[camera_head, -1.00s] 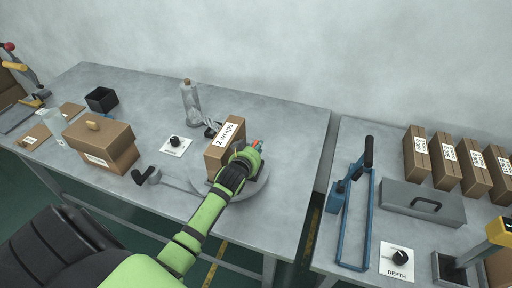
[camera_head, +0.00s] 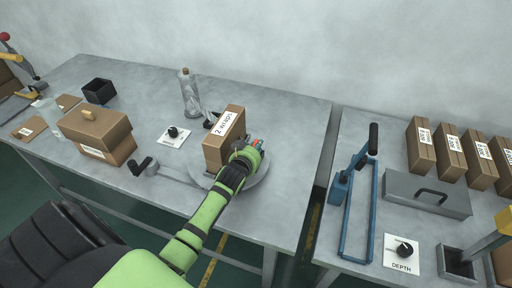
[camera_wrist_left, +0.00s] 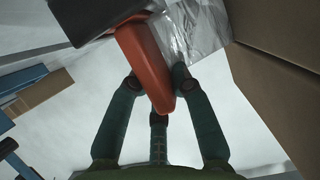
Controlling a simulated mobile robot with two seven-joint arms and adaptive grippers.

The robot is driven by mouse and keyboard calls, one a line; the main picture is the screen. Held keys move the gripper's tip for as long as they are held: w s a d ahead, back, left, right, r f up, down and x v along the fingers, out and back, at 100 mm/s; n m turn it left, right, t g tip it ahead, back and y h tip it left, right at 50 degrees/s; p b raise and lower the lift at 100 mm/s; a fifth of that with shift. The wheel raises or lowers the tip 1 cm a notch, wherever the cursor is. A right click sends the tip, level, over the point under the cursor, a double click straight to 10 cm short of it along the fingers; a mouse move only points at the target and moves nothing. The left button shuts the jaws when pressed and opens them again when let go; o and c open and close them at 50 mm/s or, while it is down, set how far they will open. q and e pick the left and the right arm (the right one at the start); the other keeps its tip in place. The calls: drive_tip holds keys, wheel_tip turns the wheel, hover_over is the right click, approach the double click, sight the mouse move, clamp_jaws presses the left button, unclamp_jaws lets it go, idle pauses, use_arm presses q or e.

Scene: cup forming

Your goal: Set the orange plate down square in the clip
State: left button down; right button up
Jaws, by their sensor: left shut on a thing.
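My left gripper (camera_head: 251,152) is beside the right face of a cardboard box marked "2 wraps" (camera_head: 216,150), over a round grey disc (camera_head: 257,180). In the left wrist view its dark green fingers (camera_wrist_left: 157,88) are shut on an orange plate (camera_wrist_left: 142,58), which slants between them. The plate's upper end meets a dark block (camera_wrist_left: 82,18); I cannot tell whether this is the clip or whether the plate is seated in it. In the head view the hand mostly hides the plate. My right gripper is not in view.
A crank (camera_head: 142,167) sits left of the disc. A bottle (camera_head: 189,92), a dial card (camera_head: 173,136) and a lidded box (camera_head: 98,135) stand on the left table. Across a gap, the right table holds a blue lever frame (camera_head: 345,205) and a grey case (camera_head: 428,195).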

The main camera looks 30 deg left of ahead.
use_arm(q)
drive_tip(key=shift+f, duration=0.1)
drive_tip(key=c, duration=1)
unclamp_jaws()
drive_tip(key=shift+c, duration=0.2)
drive_tip(key=shift+s, duration=0.1)
drive_tip(key=v, duration=1.2)
drive_tip(key=shift+d, duration=0.1)
